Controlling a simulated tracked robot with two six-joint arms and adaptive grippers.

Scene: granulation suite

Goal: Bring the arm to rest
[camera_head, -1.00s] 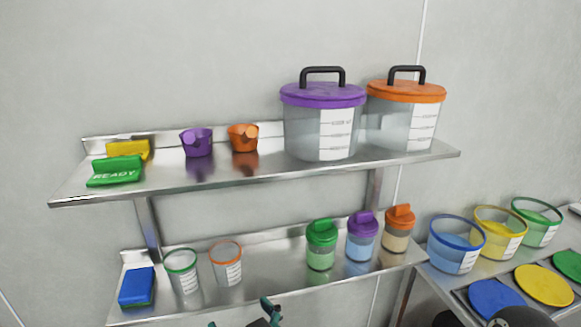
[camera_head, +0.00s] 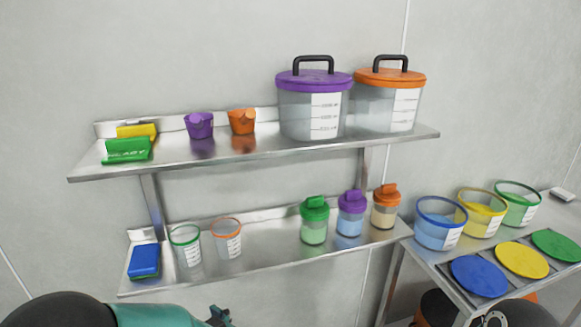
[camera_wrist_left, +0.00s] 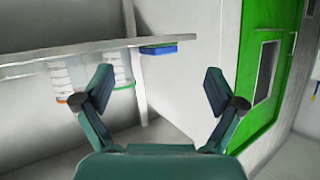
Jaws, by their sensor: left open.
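My left arm (camera_head: 150,314) comes in at the bottom left of the head view. Its gripper (camera_wrist_left: 158,90) shows in the left wrist view with its two dark fingers spread wide and nothing between them. In the head view only a dark fingertip part (camera_head: 218,317) shows at the bottom edge, below and in front of the lower shelf. My right gripper is in neither view.
A two-level steel shelf (camera_head: 285,262) holds purple- and orange-lidded tubs, scoops, cups, shakers and a blue block (camera_head: 144,261). A steel bench (camera_head: 420,262) with coloured tubs and discs stands right. A green door (camera_wrist_left: 262,80) shows in the wrist view.

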